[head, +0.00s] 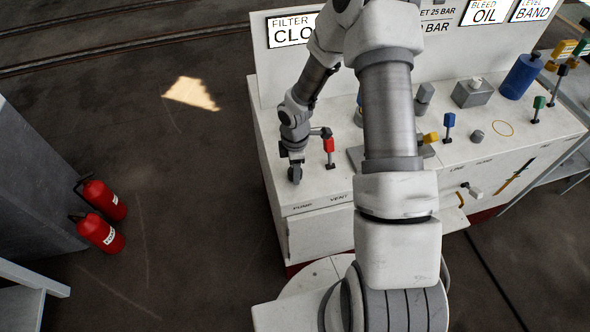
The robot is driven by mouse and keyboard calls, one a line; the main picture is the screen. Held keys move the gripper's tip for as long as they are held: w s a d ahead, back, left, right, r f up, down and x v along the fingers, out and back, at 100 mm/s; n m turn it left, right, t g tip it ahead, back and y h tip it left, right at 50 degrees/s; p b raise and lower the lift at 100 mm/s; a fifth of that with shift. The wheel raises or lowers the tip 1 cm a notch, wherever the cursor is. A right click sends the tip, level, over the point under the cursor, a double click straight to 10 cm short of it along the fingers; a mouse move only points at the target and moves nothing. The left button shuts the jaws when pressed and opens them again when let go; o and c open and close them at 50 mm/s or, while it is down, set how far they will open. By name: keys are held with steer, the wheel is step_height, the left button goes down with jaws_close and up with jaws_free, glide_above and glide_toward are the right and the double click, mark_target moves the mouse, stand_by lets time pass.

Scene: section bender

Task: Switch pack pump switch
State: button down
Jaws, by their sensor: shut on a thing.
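My arm reaches over the white console (310,186), and my gripper (294,162) points down at its left front corner. The gripper is shut on a small dark grey switch (295,175), which stands just behind the printed PUMP label (302,206). The fingers and wrist hide the upper part of the switch, so its exact position cannot be told. The switch's lower end shows below the fingers, close to the console top.
A red-handled lever (328,146) stands close right of the gripper, behind the VENT label (339,197). A blue-handled lever (449,120), a grey box (472,93) and a blue cylinder (521,77) stand farther right. Two fire extinguishers (101,233) are on the floor at left.

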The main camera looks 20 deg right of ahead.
steer(key=m+b, duration=0.2)
steer(key=m, duration=0.4)
steer(key=shift+f+b, duration=0.1)
steer(key=shift+b, duration=0.3)
steer(key=shift+m+b, duration=0.9)
steer(key=shift+m, duration=1.4)
steer(key=shift+c, duration=1.3)
jaws_free()
step_height(320, 180, up, 18)
steer(key=p, duration=0.1)
steer(key=shift+f+p, duration=0.15)
steer(key=shift+p, duration=0.25)
